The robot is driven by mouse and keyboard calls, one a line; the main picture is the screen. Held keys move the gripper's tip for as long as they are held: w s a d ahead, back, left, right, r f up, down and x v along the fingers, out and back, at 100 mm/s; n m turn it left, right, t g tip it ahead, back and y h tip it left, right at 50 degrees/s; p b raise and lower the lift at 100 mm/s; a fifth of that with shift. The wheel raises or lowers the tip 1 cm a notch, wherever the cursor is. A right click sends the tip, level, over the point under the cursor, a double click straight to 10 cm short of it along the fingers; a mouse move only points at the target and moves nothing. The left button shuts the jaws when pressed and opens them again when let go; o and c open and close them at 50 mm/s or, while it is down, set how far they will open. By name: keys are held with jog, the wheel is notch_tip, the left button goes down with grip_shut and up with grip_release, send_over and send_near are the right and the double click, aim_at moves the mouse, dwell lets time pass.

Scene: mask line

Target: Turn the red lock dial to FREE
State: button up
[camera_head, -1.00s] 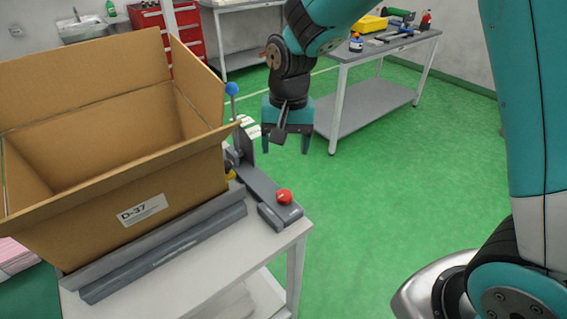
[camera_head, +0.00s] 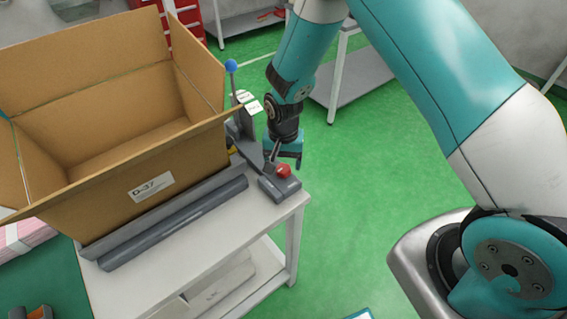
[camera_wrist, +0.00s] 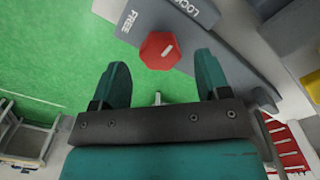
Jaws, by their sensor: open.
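The red lock dial (camera_head: 283,171) sits on a grey fixture (camera_head: 280,189) at the right end of the white table. In the wrist view the dial (camera_wrist: 159,51) is a red faceted knob with a pale mark pointing up and right, toward the LOCK label (camera_wrist: 190,8). The FREE label (camera_wrist: 129,21) is up and left of the dial. My gripper (camera_wrist: 160,75) is open, its two teal fingers apart. The dial lies just beyond the fingertips, roughly between their lines.
An open cardboard box (camera_head: 150,187) marked D-37 fills the table's left part, with a grey bar (camera_head: 175,228) before it. A lever with a blue ball (camera_head: 231,66) stands upright left of my gripper. Green floor (camera_head: 345,190) right of the table is clear.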

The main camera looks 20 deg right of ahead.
aim_at(283, 170)
jog(key=shift+f, duration=1.25)
jog(key=c, duration=0.9)
